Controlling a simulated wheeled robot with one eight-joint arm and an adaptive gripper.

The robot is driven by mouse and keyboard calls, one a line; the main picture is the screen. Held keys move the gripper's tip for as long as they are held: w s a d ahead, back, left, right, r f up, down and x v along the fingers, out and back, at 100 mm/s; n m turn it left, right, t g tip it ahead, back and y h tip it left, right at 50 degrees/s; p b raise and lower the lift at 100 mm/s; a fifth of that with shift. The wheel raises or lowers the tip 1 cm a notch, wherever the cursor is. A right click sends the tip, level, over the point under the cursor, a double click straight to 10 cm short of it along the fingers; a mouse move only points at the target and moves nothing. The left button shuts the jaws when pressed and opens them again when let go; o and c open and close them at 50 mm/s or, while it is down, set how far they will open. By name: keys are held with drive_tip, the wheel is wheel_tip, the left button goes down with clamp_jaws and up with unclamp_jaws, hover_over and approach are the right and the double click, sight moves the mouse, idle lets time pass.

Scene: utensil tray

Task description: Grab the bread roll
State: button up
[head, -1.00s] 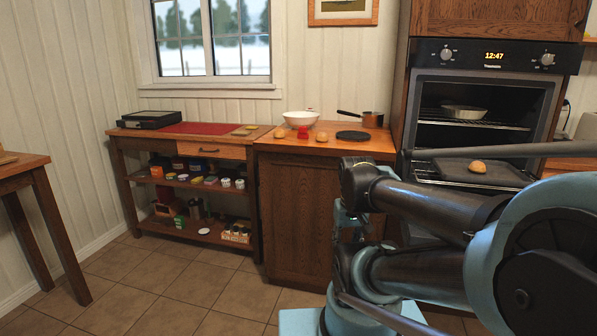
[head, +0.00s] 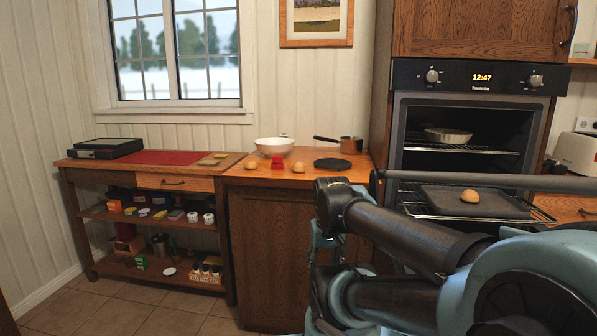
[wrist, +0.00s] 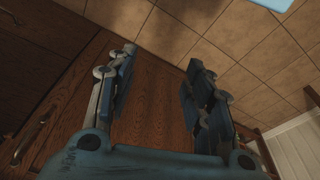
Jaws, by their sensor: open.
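A round golden bread roll (head: 470,196) sits on the dark tray (head: 440,205) on the pulled-out oven rack. Two more rolls are on the wooden counter: one roll (head: 251,165) left of a red object and another roll (head: 298,167) to its right. My gripper (wrist: 160,68) is open and empty in the wrist view, with cabinet wood and floor tiles behind its fingers. No roll shows in the wrist view. I cannot make out the fingers in the head view, where my arm fills the lower right.
The open oven (head: 465,130) holds a round pan (head: 448,135) on an upper rack. On the counter stand a white bowl (head: 275,146), a copper pot (head: 350,145), a red object (head: 277,162) and a black round plate (head: 333,164). A shelved table (head: 190,185) is at left, with tiled floor before it.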

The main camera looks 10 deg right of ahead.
drive_tip(key=shift+o, duration=1.1)
drive_tip(key=w+r+m, duration=0.5)
drive_tip(key=w+r, duration=0.1)
drive_tip(key=r, duration=0.2)
drive_tip(key=shift+a+r+y, duration=0.25)
drive_tip(key=shift+r+y, duration=0.05)
drive_tip(key=shift+r, duration=0.05)
wheel_tip(320, 180, up, 25)
drive_tip(key=m+y, duration=0.3)
drive_tip(key=m, duration=1.9)
hover_over(300, 163)
drive_tip(key=s+d, duration=0.4)
drive_tip(key=d, duration=0.1)
drive_tip(key=shift+t, duration=0.4)
drive_tip(key=x, duration=1.1)
drive_tip(key=shift+a+f, duration=0.2)
drive_tip(key=shift+f, duration=0.1)
drive_tip(key=shift+w+d+x, duration=0.1)
drive_tip(key=shift+w+x, duration=0.05)
drive_tip(key=shift+x, duration=1.15)
drive_tip(key=shift+w+d+x, duration=0.15)
drive_tip(key=shift+x, duration=1.15)
drive_tip(key=c, duration=0.8)
